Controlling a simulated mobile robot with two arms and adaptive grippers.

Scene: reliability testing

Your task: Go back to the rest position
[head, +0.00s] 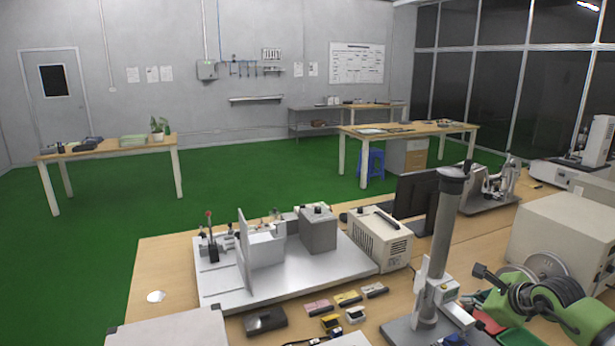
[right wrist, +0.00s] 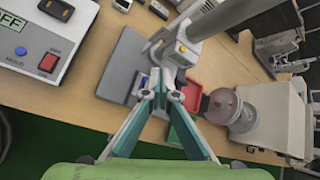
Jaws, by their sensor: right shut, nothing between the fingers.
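My right gripper (right wrist: 164,76) shows in the right wrist view with its fingers together and nothing between them. It hangs over the workbench by a test stand (right wrist: 188,50) with a thick grey column; I cannot tell the exact gap. In the head view my green and black right arm is at the lower right, with the gripper end (head: 486,273) just right of the stand's column (head: 441,240). My left gripper is in neither view.
A red tray (right wrist: 193,96) and a green tray (right wrist: 183,132) lie below the right gripper. A beige machine with a round disc (head: 568,240) stands to the right. A white plate (head: 215,284) with fixtures and a beige box (head: 379,240) stand left of the stand. Green floor lies beyond.

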